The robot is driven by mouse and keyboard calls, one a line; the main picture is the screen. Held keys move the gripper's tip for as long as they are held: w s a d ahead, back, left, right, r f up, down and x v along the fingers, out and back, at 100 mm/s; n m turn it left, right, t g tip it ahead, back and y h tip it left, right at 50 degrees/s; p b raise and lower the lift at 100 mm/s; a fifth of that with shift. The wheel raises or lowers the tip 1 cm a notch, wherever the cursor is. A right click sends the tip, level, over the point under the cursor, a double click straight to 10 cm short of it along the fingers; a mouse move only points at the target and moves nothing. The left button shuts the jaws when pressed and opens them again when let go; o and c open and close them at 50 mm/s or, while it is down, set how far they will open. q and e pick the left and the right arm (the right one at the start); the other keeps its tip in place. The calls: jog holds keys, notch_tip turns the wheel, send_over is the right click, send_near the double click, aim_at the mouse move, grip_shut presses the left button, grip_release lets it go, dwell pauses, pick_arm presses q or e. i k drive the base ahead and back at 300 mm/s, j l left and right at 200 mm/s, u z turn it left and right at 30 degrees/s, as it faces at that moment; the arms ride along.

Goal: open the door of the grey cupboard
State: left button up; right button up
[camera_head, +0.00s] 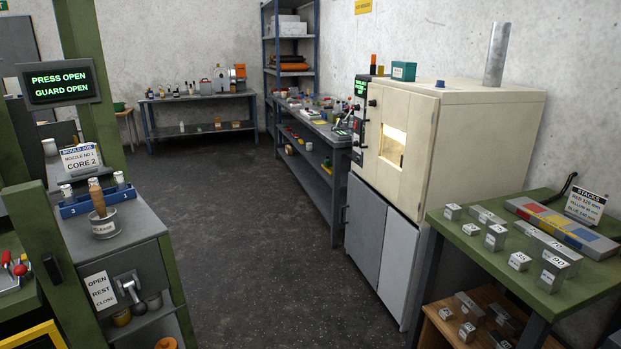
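The grey cupboard (398,262) stands right of centre, under a cream oven-like cabinet (470,150) with a small lit window. Its front shows two grey panels side by side, split by a vertical seam. Neither of my grippers shows in the head view.
Dark floor (260,240) is clear in front of the cupboard. A green table (480,260) with metal blocks stands close on the right. A green-framed press with a grey stand (130,250) is on the left. A long bench (310,150) runs behind the cupboard.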

aim_at(366, 215)
jog(key=i, duration=2.05)
